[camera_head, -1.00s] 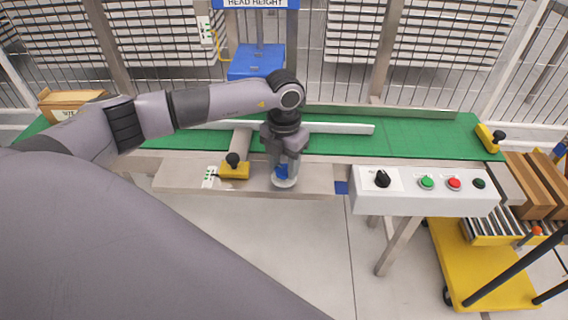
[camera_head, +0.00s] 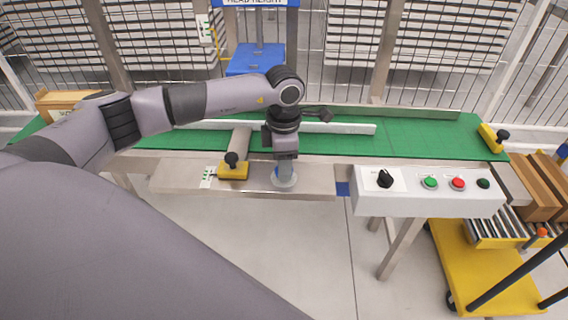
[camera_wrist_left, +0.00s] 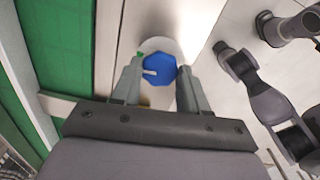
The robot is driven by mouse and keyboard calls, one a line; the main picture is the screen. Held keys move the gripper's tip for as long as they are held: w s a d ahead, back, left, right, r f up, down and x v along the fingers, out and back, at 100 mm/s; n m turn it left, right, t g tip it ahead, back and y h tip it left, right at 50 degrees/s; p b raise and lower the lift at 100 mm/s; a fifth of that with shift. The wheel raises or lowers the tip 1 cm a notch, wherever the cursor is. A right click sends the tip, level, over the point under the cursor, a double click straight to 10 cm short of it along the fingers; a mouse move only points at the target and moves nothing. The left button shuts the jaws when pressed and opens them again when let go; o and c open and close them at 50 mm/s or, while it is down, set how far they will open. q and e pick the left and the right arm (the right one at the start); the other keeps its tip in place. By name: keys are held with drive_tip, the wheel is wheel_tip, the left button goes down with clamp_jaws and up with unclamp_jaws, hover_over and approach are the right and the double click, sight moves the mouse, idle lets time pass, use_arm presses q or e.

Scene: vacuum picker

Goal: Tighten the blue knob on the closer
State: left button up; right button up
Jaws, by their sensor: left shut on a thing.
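The blue knob (camera_wrist_left: 159,68) is faceted, with a white mark pointing left in the left wrist view. It sits over a round pale base (camera_head: 285,181) on the metal shelf in front of the green conveyor. My left gripper (camera_head: 285,170) points straight down over it. In the left wrist view its two fingers stand on either side of the knob, shut on it. In the head view the gripper hides nearly all of the knob.
A yellow block with a black knob (camera_head: 233,170) stands just left of the gripper. A control box (camera_head: 430,198) with a black switch and several buttons is to the right. The green conveyor (camera_head: 420,142) runs behind. A yellow cart (camera_head: 475,275) stands at the right.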

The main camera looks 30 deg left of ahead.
use_arm(q)
drive_tip(key=shift+m, duration=0.6)
drive_tip(key=o, duration=1.1)
drive_tip(key=shift+c, duration=0.2)
drive_tip(key=shift+r, duration=0.1)
wheel_tip(320, 180, up, 7)
drive_tip(key=shift+r, duration=0.1)
